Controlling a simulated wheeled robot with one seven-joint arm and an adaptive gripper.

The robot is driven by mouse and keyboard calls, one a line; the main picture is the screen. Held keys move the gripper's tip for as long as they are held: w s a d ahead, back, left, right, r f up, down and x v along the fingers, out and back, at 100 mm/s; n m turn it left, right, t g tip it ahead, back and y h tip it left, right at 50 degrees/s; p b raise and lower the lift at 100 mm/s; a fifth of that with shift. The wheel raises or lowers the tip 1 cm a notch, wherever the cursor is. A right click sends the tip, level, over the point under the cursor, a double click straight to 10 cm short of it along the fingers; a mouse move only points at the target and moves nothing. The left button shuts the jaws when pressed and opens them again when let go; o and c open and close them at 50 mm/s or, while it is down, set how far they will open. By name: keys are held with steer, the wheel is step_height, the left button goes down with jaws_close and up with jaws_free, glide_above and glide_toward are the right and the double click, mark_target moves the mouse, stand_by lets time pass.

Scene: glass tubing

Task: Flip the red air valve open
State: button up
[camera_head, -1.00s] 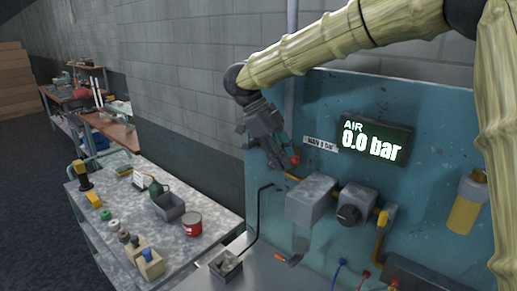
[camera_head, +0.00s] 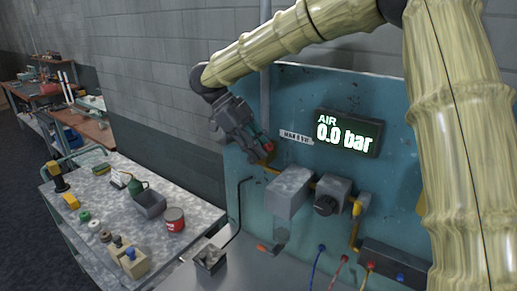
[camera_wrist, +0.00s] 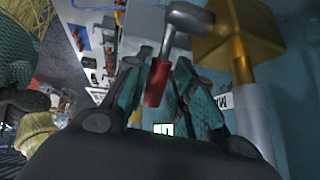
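The red air valve shows as a grey lever with a red grip (camera_wrist: 156,82) beside a brass block (camera_wrist: 238,35) in the wrist view. In the head view the red grip (camera_head: 268,147) is small, at the panel's left, at the tips of my gripper. My gripper (camera_wrist: 158,78) is open, with its teal fingers on either side of the red grip. The left finger looks close to the grip and a gap shows at the right. I cannot tell whether either finger touches it. In the head view my gripper (camera_head: 258,147) partly hides the valve.
A display (camera_head: 347,133) on the teal panel (camera_head: 290,95) reads AIR 0.0 bar. Grey regulator boxes (camera_head: 289,192) and yellow pipe fittings sit below it. A cluttered bench (camera_head: 198,212) with a red can (camera_head: 173,219) and grey bin (camera_head: 149,203) stands at left.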

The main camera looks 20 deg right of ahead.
steer(key=shift+o, duration=1.2)
steer(key=shift+r, duration=0.1)
steer(key=shift+s, duration=0.1)
steer(key=v, duration=0.7)
steer(key=shift+a+r, duration=0.15)
steer(key=shift+r, duration=0.15)
steer(key=shift+c, duration=0.5)
